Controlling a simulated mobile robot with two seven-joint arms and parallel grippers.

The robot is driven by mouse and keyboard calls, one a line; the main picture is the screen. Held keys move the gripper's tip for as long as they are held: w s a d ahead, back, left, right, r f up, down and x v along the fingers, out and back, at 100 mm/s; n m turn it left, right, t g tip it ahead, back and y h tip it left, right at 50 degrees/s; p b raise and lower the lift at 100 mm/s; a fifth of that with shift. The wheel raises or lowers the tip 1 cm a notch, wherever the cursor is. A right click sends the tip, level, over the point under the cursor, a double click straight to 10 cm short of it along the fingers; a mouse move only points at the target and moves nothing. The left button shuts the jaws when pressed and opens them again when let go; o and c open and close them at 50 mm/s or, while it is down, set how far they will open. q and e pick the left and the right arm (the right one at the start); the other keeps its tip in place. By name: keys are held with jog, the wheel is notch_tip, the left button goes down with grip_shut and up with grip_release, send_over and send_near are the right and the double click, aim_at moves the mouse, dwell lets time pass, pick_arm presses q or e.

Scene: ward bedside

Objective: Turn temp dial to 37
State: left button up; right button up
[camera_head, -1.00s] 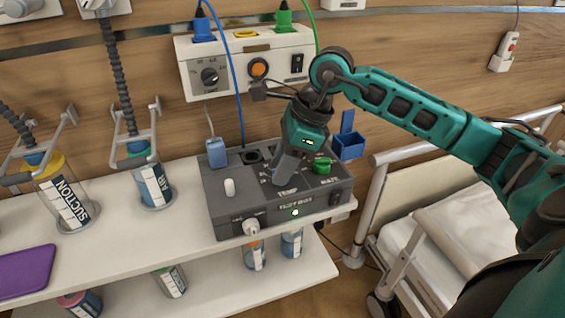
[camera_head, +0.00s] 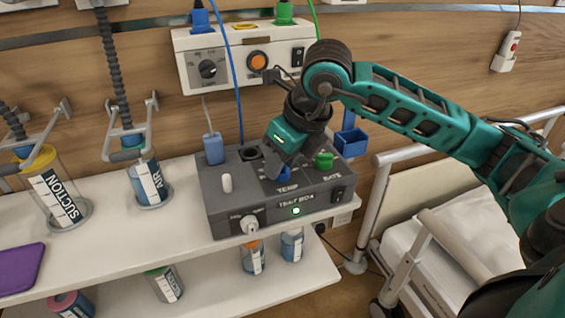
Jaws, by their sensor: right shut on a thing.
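The dark grey device box (camera_head: 228,205) stands on the white shelf. A blue dial (camera_head: 284,172), just above the TEMP lettering (camera_head: 288,188), shows partly below my right gripper (camera_head: 280,166). My right gripper comes down over it from above and is shut on it. The fingers cover most of the dial, so its pointer and scale cannot be read. A green dial (camera_head: 324,160) stands to the right, above the RATE lettering. My left gripper is not in view.
A white knob (camera_head: 249,224) and a lit indicator (camera_head: 296,211) are on the box's front. A white wall unit (camera_head: 230,72) hangs behind. Suction (camera_head: 62,200) and air (camera_head: 148,182) canisters stand left, and a bed rail (camera_head: 378,200) stands right.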

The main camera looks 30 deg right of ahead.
jog(key=shift+m, duration=0.7)
jog(key=shift+m+h, duration=0.5)
jog(key=shift+m, duration=0.1)
jog(key=shift+b, duration=0.3)
jog(key=o, duration=1)
